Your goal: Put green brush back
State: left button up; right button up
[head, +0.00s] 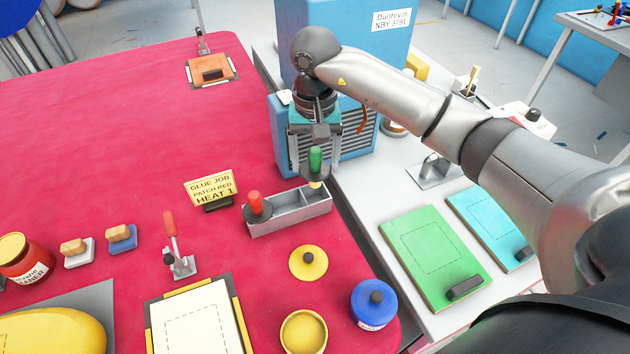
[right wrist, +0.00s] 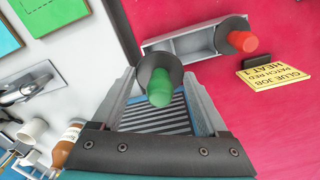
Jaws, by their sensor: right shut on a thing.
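The green brush (head: 315,160) hangs upright in my right gripper (head: 315,169), green handle up, with a dark round collar and a pale tip below. It also shows in the right wrist view (right wrist: 159,88), between the fingers (right wrist: 160,92). My right gripper is shut on it. The grey brush tray (head: 290,215) lies on the red table, just below and a little left of the brush in the head view. The red brush (head: 255,201) stands in the tray's left part; the right part looks empty. I cannot tell whether the green brush's tip touches the tray. My left gripper is not in view.
A blue slatted machine (head: 357,150) stands close behind my right gripper. A yellow sign (head: 211,189) stands left of the tray. A yellow lid (head: 308,262) and a blue jar (head: 374,305) are in front. Green (head: 432,255) and cyan boards (head: 490,225) lie on the white bench.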

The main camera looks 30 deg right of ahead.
aim_at(315, 181)
jog(key=shift+f, duration=2.95)
jog(key=shift+b, duration=0.35)
jog(key=shift+f+b, duration=0.45)
jog(key=o, duration=1.2)
jog(key=shift+r+p, duration=0.45)
jog(key=shift+p, duration=0.05)
notch_tip(315, 181, up, 12)
jog(key=shift+r+p, duration=0.1)
jog(key=shift+p, duration=0.5)
